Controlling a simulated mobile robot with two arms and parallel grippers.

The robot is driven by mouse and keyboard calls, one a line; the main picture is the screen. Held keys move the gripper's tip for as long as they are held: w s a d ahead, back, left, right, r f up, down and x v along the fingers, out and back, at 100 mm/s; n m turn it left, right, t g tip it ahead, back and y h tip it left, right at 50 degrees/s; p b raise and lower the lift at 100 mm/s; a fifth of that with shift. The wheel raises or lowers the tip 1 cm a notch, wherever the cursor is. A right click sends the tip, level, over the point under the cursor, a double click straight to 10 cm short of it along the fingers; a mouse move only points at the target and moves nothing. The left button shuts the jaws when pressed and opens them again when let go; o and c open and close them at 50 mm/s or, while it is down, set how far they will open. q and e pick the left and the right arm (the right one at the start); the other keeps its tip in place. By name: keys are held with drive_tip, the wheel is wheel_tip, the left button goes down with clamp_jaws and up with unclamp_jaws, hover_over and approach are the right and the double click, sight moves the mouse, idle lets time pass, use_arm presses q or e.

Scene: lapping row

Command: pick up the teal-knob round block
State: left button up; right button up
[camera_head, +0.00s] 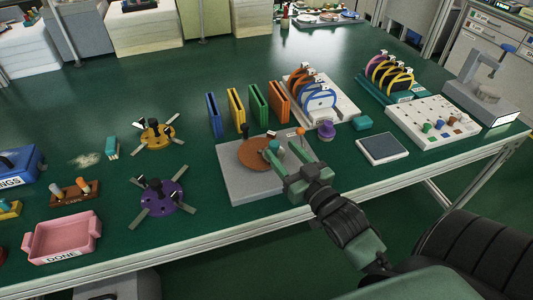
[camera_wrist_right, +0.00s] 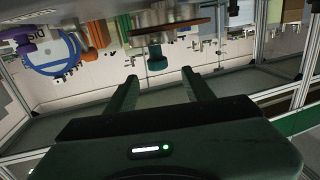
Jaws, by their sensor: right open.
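The teal-knob round block (camera_head: 274,145) sits on the brown round plate (camera_head: 252,154) of a grey square base (camera_head: 239,188). Only its teal knob shows clearly; its body is mostly hidden in the head view. My right gripper (camera_head: 284,155) is open and empty, just beside the knob on its near right side. In the right wrist view, which is upside down, the teal knob (camera_wrist_right: 157,62) appears beyond the two spread fingers (camera_wrist_right: 164,88), not between them. My left gripper is in neither view.
Blue, yellow, green and orange upright plates (camera_head: 257,103) stand behind the base. A purple knob (camera_head: 326,130) and a teal block (camera_head: 362,123) lie to the right. A purple spoked fixture (camera_head: 163,198) and a pink DONE tray (camera_head: 62,237) are left. Green table is clear between.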

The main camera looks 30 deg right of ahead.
sight(271, 141)
drive_tip(key=shift+w+f, duration=0.35)
drive_tip(key=shift+w, duration=0.1)
drive_tip(key=shift+w+r, duration=0.25)
drive_tip(key=shift+w, duration=0.8)
drive_tip(key=w, duration=0.5)
drive_tip(key=shift+w+d+f+p, duration=0.2)
drive_tip(key=shift+f+p, duration=0.1)
drive_tip(key=shift+f, duration=0.1)
drive_tip(key=shift+s, duration=0.1)
clamp_jaws()
